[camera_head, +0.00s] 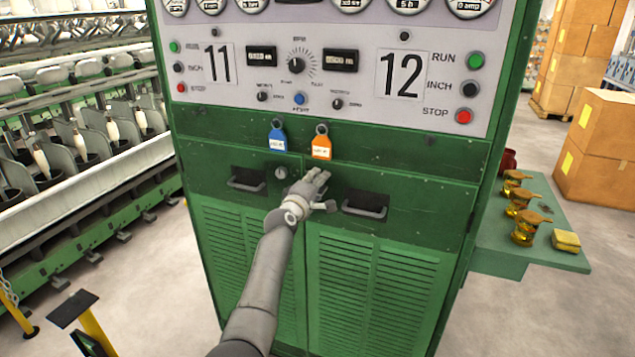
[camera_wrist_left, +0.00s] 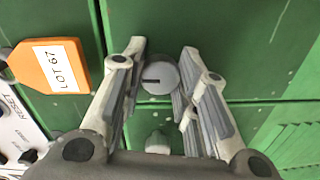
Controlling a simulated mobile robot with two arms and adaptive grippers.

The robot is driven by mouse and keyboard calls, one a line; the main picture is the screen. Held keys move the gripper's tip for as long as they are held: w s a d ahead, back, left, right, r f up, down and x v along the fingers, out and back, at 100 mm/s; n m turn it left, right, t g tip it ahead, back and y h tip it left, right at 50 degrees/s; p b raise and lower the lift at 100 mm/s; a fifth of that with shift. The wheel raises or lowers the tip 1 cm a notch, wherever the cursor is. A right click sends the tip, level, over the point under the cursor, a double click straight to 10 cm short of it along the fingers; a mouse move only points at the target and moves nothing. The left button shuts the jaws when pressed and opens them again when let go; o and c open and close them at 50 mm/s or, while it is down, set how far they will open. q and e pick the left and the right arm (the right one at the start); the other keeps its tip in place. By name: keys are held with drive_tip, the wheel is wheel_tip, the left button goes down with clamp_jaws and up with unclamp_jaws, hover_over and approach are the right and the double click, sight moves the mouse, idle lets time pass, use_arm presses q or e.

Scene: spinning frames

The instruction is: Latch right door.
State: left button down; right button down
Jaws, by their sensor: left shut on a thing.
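The green cabinet's right door (camera_head: 375,265) has a louvred panel and a recessed handle (camera_head: 365,209). It looks closed, flush with the left door (camera_head: 243,235). My left gripper (camera_head: 318,186) is at the right door's upper inner corner and hides its latch in the head view. In the left wrist view the latch knob (camera_wrist_left: 158,78), round and grey with a dark slot, sits between the fingers of my left gripper (camera_wrist_left: 158,70), which is shut on it. The left door's latch (camera_head: 281,172) is just left of the gripper. My right gripper is not in view.
A blue tag (camera_head: 277,139) and an orange tag (camera_head: 321,146) hang above the doors. The control panel (camera_head: 330,75) is higher up. A green side shelf (camera_head: 535,240) with brass pots stands to the right. Spinning frames (camera_head: 80,130) are at left, cardboard boxes (camera_head: 595,150) at right.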

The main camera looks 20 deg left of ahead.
use_arm(q)
drive_tip(key=shift+d+f, duration=0.1)
idle(0.3)
drive_tip(key=c, duration=1.2)
unclamp_jaws()
drive_tip(key=shift+o, duration=0.5)
drive_tip(key=s, duration=1.2)
drive_tip(key=shift+a+r, duration=0.2)
drive_tip(key=shift+r, duration=0.1)
